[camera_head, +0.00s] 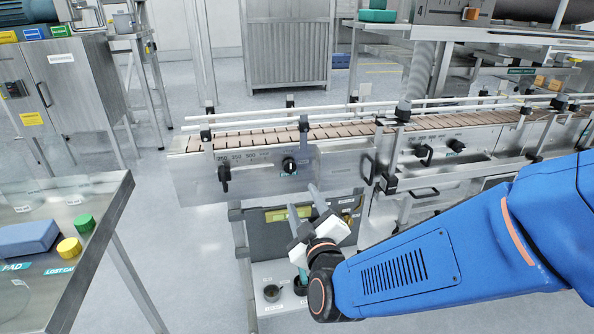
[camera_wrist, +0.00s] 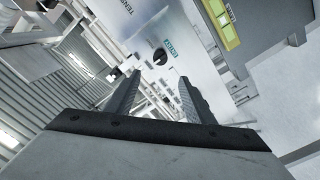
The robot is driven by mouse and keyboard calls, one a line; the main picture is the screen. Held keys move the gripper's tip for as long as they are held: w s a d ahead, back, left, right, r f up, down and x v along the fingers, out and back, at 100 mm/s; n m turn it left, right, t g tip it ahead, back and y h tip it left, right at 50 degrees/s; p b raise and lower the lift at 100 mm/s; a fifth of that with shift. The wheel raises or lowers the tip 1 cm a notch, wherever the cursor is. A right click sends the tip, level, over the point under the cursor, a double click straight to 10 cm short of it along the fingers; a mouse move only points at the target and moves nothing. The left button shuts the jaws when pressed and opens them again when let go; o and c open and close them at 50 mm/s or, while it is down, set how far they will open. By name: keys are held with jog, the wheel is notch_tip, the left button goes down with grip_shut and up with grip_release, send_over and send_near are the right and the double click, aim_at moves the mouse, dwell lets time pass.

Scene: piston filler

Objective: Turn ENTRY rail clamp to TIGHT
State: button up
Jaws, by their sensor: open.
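A black round knob (camera_head: 289,165) with a pale mark sits on the steel front plate of the conveyor. A small teal label (camera_head: 288,175) is just below it, and in the wrist view the label (camera_wrist: 172,48) reads ENTRY beside the knob (camera_wrist: 160,57). My gripper (camera_head: 303,202) is open and empty, below and slightly right of the knob, apart from it. In the wrist view the knob shows just beyond the gap between my fingertips (camera_wrist: 160,82).
A black handle (camera_head: 224,177) hangs on the plate's left. The conveyor's white guide rails (camera_head: 260,121) run above the plate. A dark panel with a yellow-green display (camera_head: 290,214) stands below, behind my gripper. A side table (camera_head: 100,190) with a blue pad stands at left.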

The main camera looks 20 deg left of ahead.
aim_at(290, 168)
jog(key=x, duration=1.5)
jog(key=shift+w+a, duration=0.1)
jog(key=shift+w, duration=0.2)
jog(key=c, duration=1.1)
jog(key=shift+o, duration=0.2)
